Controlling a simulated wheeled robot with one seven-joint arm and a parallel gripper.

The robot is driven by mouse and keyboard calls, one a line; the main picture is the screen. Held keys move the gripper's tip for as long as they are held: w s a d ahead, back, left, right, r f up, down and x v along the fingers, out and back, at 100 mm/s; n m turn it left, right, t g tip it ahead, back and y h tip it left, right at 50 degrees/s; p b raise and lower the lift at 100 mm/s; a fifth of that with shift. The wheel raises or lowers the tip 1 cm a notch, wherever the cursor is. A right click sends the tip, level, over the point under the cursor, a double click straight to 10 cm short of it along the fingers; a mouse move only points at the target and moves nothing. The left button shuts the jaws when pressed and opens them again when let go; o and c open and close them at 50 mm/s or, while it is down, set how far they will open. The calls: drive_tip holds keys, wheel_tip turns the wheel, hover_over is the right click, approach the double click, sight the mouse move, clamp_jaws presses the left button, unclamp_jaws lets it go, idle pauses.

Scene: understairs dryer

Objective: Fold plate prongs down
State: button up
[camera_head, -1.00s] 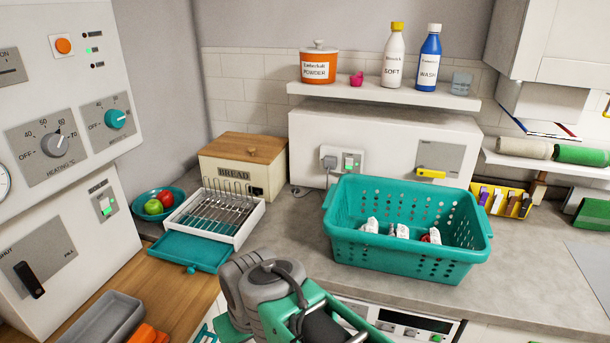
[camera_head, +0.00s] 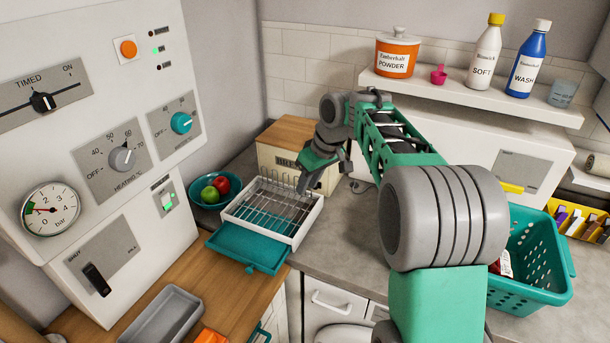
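The plate rack (camera_head: 287,231) is a white tray with metal wires across it and a teal drip tray (camera_head: 246,249) at its front. Its thin plate prongs (camera_head: 272,180) stand upright in a row along the back of the rack. My gripper (camera_head: 302,188) is at the right end of the prong row, pointing down toward the rack's back right. Its fingertips are small and dark here, so I cannot tell whether they are open, or whether they touch a prong. The gripper and wrist hide part of the bread box and perhaps the rightmost prongs.
The wooden-lidded bread box (camera_head: 285,149) stands right behind the rack. A teal bowl of apples (camera_head: 213,188) is close on the left. A teal laundry basket (camera_head: 536,262) stands at the right, partly behind my arm. Grey counter (camera_head: 345,240) is clear right of the rack.

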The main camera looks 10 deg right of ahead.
drive_tip(key=w+d+n+p, duration=0.2)
drive_tip(key=w, duration=0.5)
drive_tip(key=n+y+p, duration=0.1)
drive_tip(key=n+p, duration=0.1)
approach(305, 196)
drive_tip(key=w+a+f, duration=0.1)
drive_tip(key=a+f, duration=0.1)
drive_tip(key=f, duration=0.1)
drive_tip(key=w+a+f, duration=0.1)
drive_tip(key=f, duration=0.1)
drive_tip(key=shift+w+f, duration=0.1)
drive_tip(key=shift+w, duration=0.25)
drive_tip(key=shift+c, duration=0.2)
clamp_jaws()
